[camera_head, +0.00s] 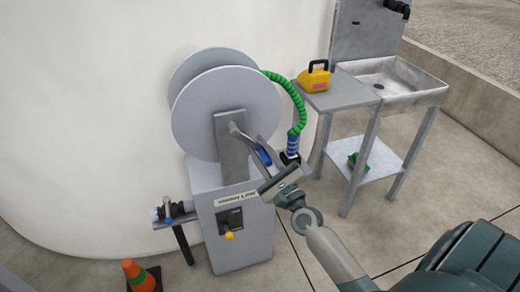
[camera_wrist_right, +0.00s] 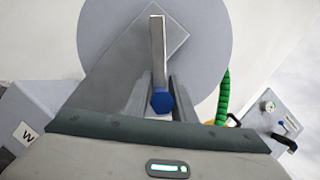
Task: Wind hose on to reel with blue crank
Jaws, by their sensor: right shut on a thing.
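The grey reel (camera_head: 195,112) with two round flanges stands on a grey cabinet (camera_head: 243,245). A metal crank arm (camera_head: 238,132) runs from its hub down to the right and ends in the blue crank handle (camera_head: 265,157). My right gripper (camera_head: 268,160) is shut on this handle. In the right wrist view the blue handle (camera_wrist_right: 162,101) sits between the two fingers. The green hose (camera_head: 296,94) leaves the reel's upper right edge and hangs down to a blue end piece (camera_head: 292,144). The hose also shows in the right wrist view (camera_wrist_right: 224,92). My left gripper is not in view.
A side table (camera_head: 338,97) with a yellow box (camera_head: 314,76) and a metal sink (camera_head: 425,86) stand to the right. A yellow-knobbed valve (camera_head: 229,235) is on the cabinet front. An orange cone (camera_head: 139,275) stands at lower left. A large pale curved wall is behind.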

